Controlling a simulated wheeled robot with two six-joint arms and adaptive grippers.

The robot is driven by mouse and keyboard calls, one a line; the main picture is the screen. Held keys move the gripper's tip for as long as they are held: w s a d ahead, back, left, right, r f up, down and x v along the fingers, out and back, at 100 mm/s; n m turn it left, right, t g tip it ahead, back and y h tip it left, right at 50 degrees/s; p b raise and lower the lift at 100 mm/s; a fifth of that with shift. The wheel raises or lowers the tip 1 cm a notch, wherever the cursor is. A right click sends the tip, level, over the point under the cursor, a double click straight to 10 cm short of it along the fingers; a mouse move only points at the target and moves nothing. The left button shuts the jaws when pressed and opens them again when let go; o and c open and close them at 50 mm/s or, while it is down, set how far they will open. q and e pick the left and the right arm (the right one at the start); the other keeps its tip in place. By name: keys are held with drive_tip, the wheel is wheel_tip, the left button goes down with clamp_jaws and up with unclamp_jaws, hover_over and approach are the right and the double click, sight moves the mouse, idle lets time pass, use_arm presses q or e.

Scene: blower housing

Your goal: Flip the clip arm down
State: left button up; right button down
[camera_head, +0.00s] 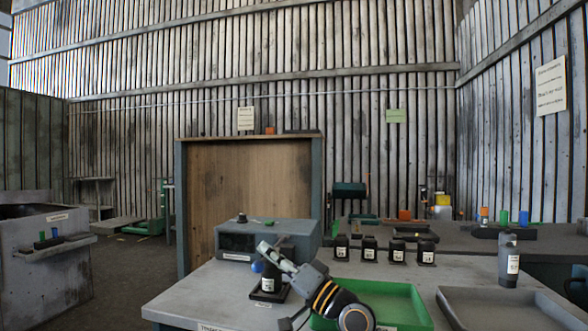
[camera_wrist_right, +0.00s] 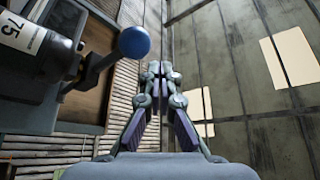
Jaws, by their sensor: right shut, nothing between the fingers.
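The clip fixture, a small black block with a white label (camera_head: 268,285), stands on the grey workbench. Its clip arm ends in a blue ball knob (camera_head: 257,266), which shows just left of the fixture. In the right wrist view the blue knob (camera_wrist_right: 134,41) is large at the upper left, on a short dark arm joined to the black body (camera_wrist_right: 40,45) labelled 75. My right gripper (camera_head: 264,248) is above and partly in front of the fixture. Its fingertips (camera_wrist_right: 160,70) are together and empty, beside the knob with no contact visible. My left gripper is out of view.
A green tray (camera_head: 408,300) lies on the bench under my right arm, and a grey tray (camera_head: 500,292) is to its right. A grey box (camera_head: 235,243) stands behind the fixture. Several labelled black blocks (camera_head: 369,250) line the back. The bench's left front (camera_head: 195,295) is clear.

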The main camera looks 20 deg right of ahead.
drive_tip(key=v, duration=0.7)
drive_tip(key=shift+s+d, duration=0.15)
idle(0.6)
